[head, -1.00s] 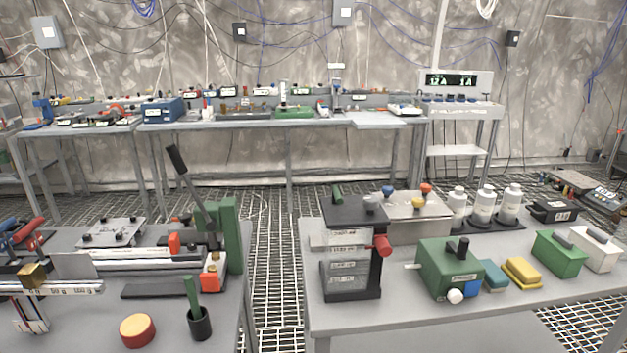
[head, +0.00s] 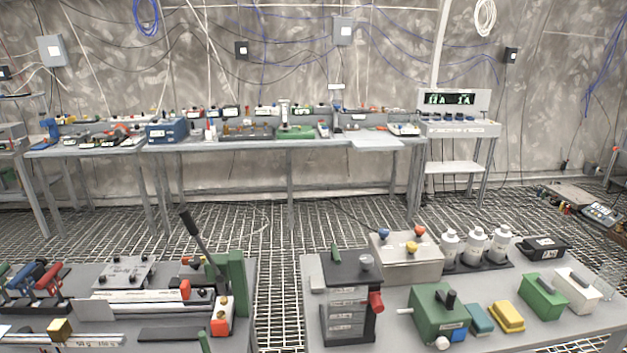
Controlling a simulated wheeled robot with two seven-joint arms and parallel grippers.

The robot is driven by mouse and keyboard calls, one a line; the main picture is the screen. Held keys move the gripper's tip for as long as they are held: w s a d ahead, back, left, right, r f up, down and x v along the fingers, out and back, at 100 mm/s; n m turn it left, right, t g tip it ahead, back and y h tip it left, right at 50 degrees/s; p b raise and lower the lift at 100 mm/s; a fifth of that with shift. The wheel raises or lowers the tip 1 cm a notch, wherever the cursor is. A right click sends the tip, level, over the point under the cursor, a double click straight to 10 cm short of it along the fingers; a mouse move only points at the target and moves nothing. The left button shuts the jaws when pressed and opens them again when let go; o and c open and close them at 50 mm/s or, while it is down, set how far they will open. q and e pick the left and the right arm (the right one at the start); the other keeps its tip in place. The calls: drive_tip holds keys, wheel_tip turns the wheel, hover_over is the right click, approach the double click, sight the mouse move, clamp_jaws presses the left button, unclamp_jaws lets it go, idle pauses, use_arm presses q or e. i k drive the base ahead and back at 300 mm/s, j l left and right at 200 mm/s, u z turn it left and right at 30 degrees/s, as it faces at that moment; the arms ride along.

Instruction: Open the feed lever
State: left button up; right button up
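No label in view names the feed lever, so I cannot tell for certain which part it is. A long lever with a black grip (head: 189,222) leans up and left from a green upright block (head: 237,280) on the left bench. On the right bench, a dark box with labelled front plates (head: 345,309) has a red knob (head: 376,302) on its right side and a small green handle (head: 336,253) on top. A green machine (head: 434,310) with a black top knob stands right of it. Neither of my grippers is in view.
A gap with grating floor (head: 280,290) separates the left bench (head: 85,281) from the right bench (head: 590,322). White bottles (head: 475,243), a yellow block (head: 506,317) and a green box (head: 543,297) stand on the right bench. Long benches line the back wall.

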sight(334, 252)
drive_tip(key=i+j, duration=0.1)
drive_tip(key=j, duration=0.3)
drive_tip(key=i+j, duration=0.1)
drive_tip(key=j, duration=0.35)
drive_tip(key=i+j, duration=0.1)
drive_tip(key=j, duration=0.3)
